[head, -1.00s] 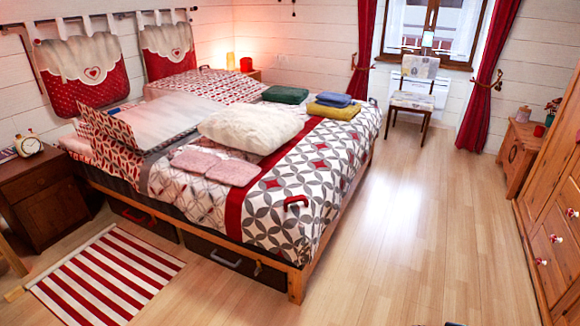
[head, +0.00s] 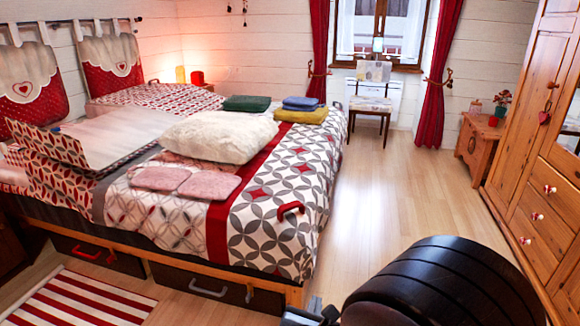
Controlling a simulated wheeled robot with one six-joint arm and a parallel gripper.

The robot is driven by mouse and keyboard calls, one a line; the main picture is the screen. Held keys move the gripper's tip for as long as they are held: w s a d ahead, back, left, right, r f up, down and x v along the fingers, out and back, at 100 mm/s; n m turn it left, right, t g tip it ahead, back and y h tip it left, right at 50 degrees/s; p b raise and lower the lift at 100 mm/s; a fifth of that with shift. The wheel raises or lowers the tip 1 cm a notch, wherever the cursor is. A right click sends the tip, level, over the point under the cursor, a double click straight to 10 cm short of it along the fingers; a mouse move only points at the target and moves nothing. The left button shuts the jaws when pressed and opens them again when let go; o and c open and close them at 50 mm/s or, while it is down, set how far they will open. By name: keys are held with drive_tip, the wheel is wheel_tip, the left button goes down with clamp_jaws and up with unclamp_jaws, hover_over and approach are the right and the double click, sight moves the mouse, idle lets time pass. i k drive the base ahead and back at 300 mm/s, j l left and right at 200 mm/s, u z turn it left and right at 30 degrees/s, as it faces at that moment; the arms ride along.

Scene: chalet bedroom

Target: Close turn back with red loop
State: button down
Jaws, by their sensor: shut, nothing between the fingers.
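A red loop (head: 290,209) lies on the patterned bedspread (head: 262,222) near the bed's front right corner. A patterned panel (head: 50,147), seemingly a turned-back part of the cover, stands tilted at the bed's left side, with a pale surface (head: 110,138) beside it. I cannot tell for sure which fold the red loop belongs to. A black part of my arm fills the bottom right, with a small grey and black part of mine left of it at the lower edge. My gripper's fingers cannot be made out, and nothing of mine touches the loop.
A white fluffy cushion (head: 218,136), pink pads (head: 185,181) and folded green (head: 246,103), blue (head: 300,102) and yellow (head: 301,115) cloths lie on the bed. Drawers with a red handle (head: 88,254) and a grey handle (head: 208,289) sit below. Clear floor (head: 375,190) lies between bed and wardrobe (head: 535,150).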

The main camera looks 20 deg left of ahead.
sight(97, 145)
drive_tip(key=i+j, duration=0.1)
drive_tip(key=j, duration=1.3)
drive_tip(key=i+j, duration=0.15)
drive_tip(key=j, duration=0.55)
drive_tip(key=i+j, duration=0.1)
drive_tip(key=j, duration=1.3)
drive_tip(key=i+j, duration=0.15)
drive_tip(key=j, duration=0.55)
drive_tip(key=i+j, duration=0.1)
drive_tip(key=j, duration=0.65)
drive_tip(key=i+j, duration=0.1)
drive_tip(key=j, duration=0.55)
drive_tip(key=i+j, duration=0.15)
drive_tip(key=j, duration=0.2)
drive_tip(key=k+u, duration=0.05)
